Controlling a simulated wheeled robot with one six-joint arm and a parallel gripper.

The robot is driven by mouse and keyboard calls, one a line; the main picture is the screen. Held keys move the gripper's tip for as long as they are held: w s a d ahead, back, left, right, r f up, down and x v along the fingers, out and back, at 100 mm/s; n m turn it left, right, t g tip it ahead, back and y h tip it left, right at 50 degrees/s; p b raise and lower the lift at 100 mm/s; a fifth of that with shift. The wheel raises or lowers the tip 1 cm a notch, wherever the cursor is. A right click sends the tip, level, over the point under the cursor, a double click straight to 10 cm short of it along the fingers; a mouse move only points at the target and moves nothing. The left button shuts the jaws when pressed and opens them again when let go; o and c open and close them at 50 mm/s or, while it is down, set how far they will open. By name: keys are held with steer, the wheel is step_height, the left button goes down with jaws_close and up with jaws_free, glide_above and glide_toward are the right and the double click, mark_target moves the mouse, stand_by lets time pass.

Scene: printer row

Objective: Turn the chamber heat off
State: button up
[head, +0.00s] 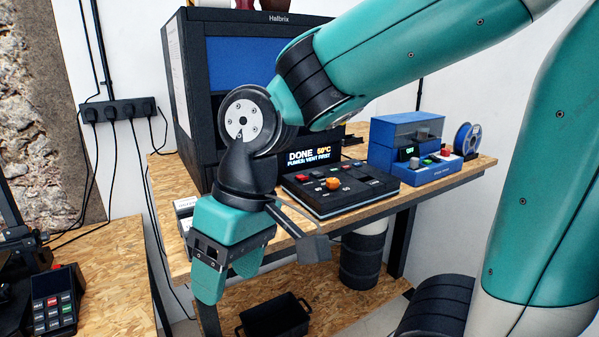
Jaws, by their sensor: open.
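I cannot tell which control is the chamber heat. My gripper (222,285) is open and empty, pointing down at the bench's front left edge, left of the panel and apart from it. My arm hides part of the printer.
A blue device (400,145) with buttons and a filament spool (466,140) stand at the bench's right end. A black bin (275,318) and a dark cylinder (361,262) are below. Another bench (115,270) with a keypad (52,302) is at left.

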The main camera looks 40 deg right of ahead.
steer(key=w+d+r+m+h+p, duration=0.1)
steer(key=w+d+r+m+p, duration=0.1)
steer(key=w+d+r+m, duration=0.4)
step_height(320, 180, up, 7)
steer(key=m+h+p, duration=0.2)
steer(key=m+p, duration=0.5)
steer(key=m, duration=1.2)
glide_above(333, 180)
steer(key=shift+g, duration=0.3)
step_height(333, 180, down, 18)
steer(key=p, duration=0.3)
steer(key=shift+r, duration=0.15)
steer(key=c, duration=0.9)
